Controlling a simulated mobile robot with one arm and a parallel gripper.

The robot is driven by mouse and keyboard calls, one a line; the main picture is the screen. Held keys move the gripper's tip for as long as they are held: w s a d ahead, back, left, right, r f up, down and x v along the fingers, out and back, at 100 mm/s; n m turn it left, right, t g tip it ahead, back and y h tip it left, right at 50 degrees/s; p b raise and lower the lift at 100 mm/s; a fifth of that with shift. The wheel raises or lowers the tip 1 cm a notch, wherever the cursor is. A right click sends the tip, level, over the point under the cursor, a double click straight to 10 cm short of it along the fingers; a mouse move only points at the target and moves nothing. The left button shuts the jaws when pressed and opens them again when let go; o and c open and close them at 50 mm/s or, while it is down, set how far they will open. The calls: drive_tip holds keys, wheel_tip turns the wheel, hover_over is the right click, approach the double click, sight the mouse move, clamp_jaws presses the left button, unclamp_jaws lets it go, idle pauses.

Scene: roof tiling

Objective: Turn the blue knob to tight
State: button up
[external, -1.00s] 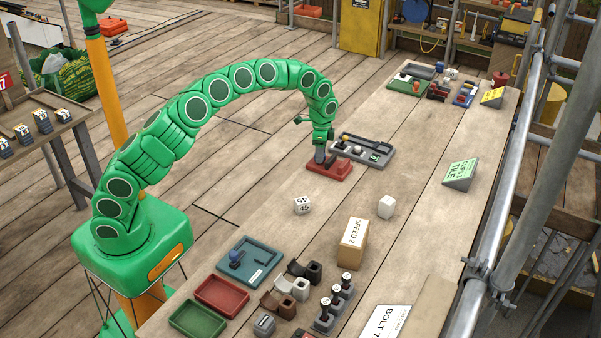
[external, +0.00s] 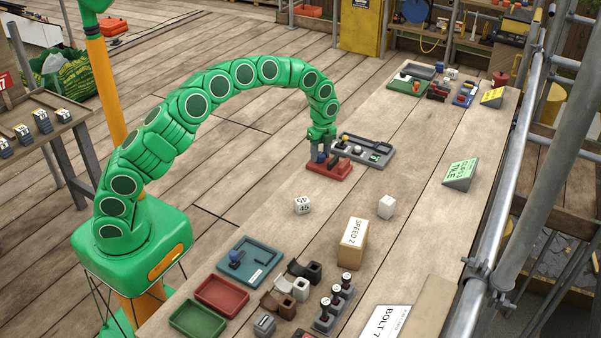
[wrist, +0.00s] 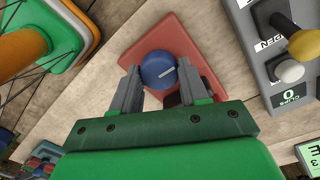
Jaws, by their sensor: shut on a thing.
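The blue knob (wrist: 160,69) sits on a red base plate (wrist: 187,36) and has a pale pointer line on its top. In the wrist view the line points to the upper right. My gripper (wrist: 146,82) has its two grey fingers on either side of the knob, shut on it. In the external view my gripper (external: 321,151) points down over the red base, and the knob is mostly hidden between the fingers. No marking for tight can be read on the base.
A grey panel (external: 373,153) with a yellow knob and a white button stands just right of the red base. A white cube (external: 303,205), a SPEED 2 box (external: 353,243) and a blue tray (external: 250,262) lie nearer.

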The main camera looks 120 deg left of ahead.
sight(321, 154)
drive_tip(key=shift+r+m, duration=0.1)
drive_tip(key=shift+m, duration=0.5)
drive_tip(key=o, duration=0.8)
drive_tip(key=shift+w+a+r, duration=0.1)
drive_tip(key=shift+a+r, duration=0.05)
drive_tip(key=shift+r, duration=3.75)
